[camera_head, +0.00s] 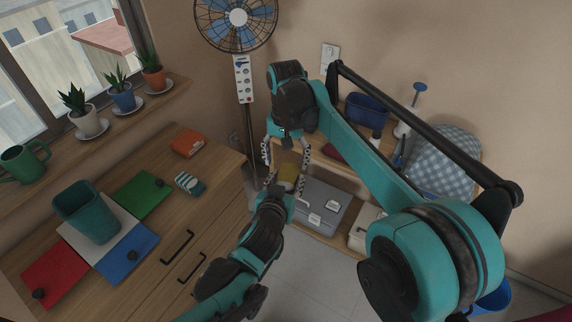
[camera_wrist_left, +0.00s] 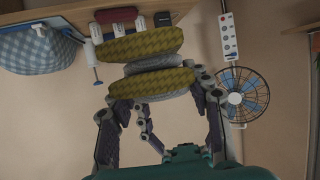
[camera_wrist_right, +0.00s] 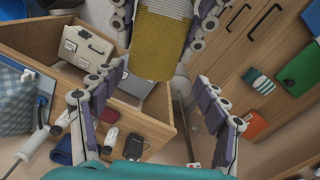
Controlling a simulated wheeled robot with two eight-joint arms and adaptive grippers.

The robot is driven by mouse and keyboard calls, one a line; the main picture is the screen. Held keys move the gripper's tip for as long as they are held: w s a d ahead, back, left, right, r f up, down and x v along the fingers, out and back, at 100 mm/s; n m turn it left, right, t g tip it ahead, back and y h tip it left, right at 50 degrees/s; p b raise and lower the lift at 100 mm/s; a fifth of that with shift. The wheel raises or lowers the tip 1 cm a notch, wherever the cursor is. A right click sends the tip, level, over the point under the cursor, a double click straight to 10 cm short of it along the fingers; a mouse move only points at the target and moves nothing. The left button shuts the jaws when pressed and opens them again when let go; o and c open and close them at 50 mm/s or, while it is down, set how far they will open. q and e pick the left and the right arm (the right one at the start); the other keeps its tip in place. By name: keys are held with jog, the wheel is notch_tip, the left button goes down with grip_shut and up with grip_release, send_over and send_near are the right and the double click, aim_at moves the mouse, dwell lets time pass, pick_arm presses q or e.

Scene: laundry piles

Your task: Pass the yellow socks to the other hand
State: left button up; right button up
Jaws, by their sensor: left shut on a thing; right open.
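The yellow socks (camera_head: 288,176) are a folded bundle with a grey-white part. My left gripper (camera_head: 283,190) comes from below, shut on the socks. In the left wrist view the bundle (camera_wrist_left: 150,44) shows as two yellow rolls with grey between. My right gripper (camera_head: 286,163) points down from above, open, its fingers on either side of the upper end of the socks. In the right wrist view the socks (camera_wrist_right: 160,45) are between my left fingers, ahead of my open right fingers (camera_wrist_right: 155,97); I cannot tell whether these touch them.
A shelf with a grey case (camera_head: 325,205) stands behind the grippers. A fan (camera_head: 237,18) stands at the back.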

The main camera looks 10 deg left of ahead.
jog(key=shift+f, duration=1.35)
pick_arm(q)
jog(key=shift+o, duration=0.2)
jog(key=shift+d+r, duration=0.1)
pick_arm(e)
jog(key=shift+a, duration=0.1)
jog(key=c, duration=1.2)
pick_arm(q)
jog(key=o, duration=1.2)
pick_arm(e)
jog(key=shift+c, duration=0.2)
pick_arm(q)
jog(key=shift+s, duration=0.1)
